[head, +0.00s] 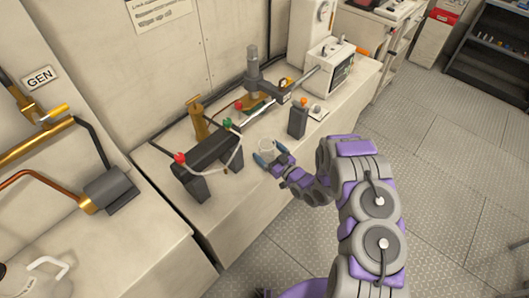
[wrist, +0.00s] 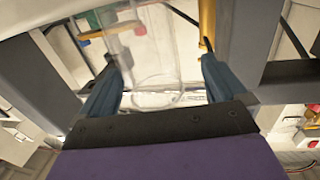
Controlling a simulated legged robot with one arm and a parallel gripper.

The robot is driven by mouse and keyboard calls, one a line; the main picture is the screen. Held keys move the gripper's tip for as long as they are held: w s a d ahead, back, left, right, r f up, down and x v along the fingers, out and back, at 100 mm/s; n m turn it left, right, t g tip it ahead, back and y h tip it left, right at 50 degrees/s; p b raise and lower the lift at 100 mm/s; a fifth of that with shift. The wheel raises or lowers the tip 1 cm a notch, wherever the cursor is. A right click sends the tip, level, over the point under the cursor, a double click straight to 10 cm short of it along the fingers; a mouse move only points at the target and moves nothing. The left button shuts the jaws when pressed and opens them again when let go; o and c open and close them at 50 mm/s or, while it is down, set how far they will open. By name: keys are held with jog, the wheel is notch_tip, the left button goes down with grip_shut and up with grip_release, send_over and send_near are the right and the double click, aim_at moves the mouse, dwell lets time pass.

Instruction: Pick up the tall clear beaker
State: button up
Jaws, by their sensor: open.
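The tall clear beaker (head: 265,147) stands on the bench top, a faint transparent shape just at my gripper. In the wrist view its clear outline and round rim (wrist: 160,88) show between the two fingers. My gripper (head: 269,160) is open, with its blue fingers apart on either side of the beaker in the picture. The fingers also show in the wrist view (wrist: 158,82). I cannot tell whether either finger touches the glass. The beaker's edges are faint and its lower part is hard to make out.
A dark stand (head: 208,160) with red and green knobs is left of my gripper. A dark grey box with an orange top (head: 298,120) stands to the right. A grey device with a horizontal arm (head: 255,80) is behind. The floor (head: 440,170) at right is clear.

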jog(key=w, duration=0.2)
jog(key=a+b, duration=0.1)
jog(key=shift+w+a+f, duration=0.1)
jog(key=shift+w+f, duration=0.15)
jog(key=shift+w, duration=0.4)
jog(key=shift+a, duration=0.5)
jog(key=shift+c, duration=0.5)
jog(key=shift+a, duration=0.1)
jog(key=c, duration=0.3)
jog(key=shift+d, duration=0.45)
jog(key=c, duration=0.6)
jog(key=shift+c, duration=0.5)
jog(key=shift+a, duration=0.2)
jog(key=shift+a+r, duration=0.1)
